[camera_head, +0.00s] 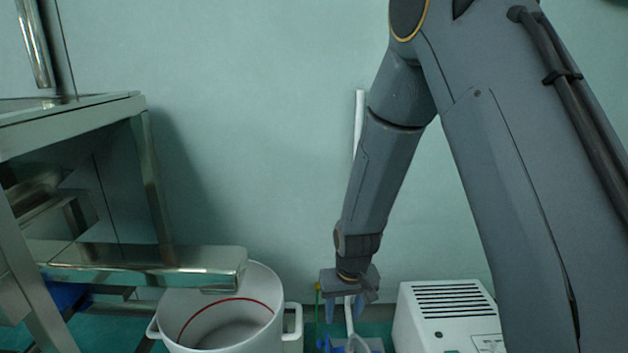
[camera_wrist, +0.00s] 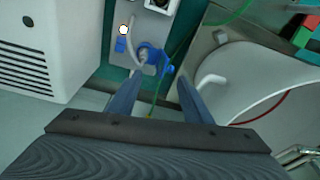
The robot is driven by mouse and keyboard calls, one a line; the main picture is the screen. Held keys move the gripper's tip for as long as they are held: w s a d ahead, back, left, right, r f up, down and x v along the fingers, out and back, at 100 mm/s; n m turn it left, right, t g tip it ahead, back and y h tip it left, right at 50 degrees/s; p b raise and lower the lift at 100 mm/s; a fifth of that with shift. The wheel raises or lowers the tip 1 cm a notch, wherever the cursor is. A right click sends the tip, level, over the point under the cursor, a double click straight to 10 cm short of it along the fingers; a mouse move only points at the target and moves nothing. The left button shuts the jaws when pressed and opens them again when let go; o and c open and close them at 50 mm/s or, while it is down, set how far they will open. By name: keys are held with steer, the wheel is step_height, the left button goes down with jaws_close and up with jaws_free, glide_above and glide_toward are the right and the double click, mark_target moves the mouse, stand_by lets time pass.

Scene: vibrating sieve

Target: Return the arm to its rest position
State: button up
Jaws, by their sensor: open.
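My arm reaches down from the upper right in the head view, and my gripper (camera_head: 345,309) hangs at its end, pointing down. In the wrist view my gripper (camera_wrist: 155,92) has its two blue-grey fingers well apart, with nothing held between them. Beyond the fingertips is a blue clamp-like fitting (camera_wrist: 153,58) on a grey plate with a pale tube. I cannot tell how far below the fingers it lies. In the head view the fingers partly hide the blue and white parts low in the picture.
A white pot (camera_head: 189,310) with a red line inside stands left of my gripper, under a metal chute (camera_head: 190,265) from a steel frame (camera_head: 70,112). A white vented box (camera_head: 416,320) stands to the right. The green wall behind is mostly bare.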

steer(key=s+a+r+n, duration=0.2)
steer(key=s+a+r, duration=0.5)
steer(key=s+r, duration=0.5)
steer(key=s+a+r+n+g+y, duration=0.1)
steer(key=s+r, duration=0.4)
steer(key=s, duration=0.3)
steer(key=s+a+r+n+g, duration=0.1)
steer(key=s+r, duration=0.3)
steer(key=s, duration=0.4)
steer(key=d+r+m+p, duration=0.3)
steer(key=d+r+p, duration=0.7)
steer(key=r+p, duration=0.3)
steer(key=d+r+m+h+p, duration=0.1)
steer(key=d+r+m+p, duration=0.2)
steer(key=d+r+p, duration=0.8)
step_height(320, 180, up, 2)
steer(key=p, duration=0.9)
steer(key=shift+s+r+h, duration=0.15)
steer(key=shift+h, duration=0.15)
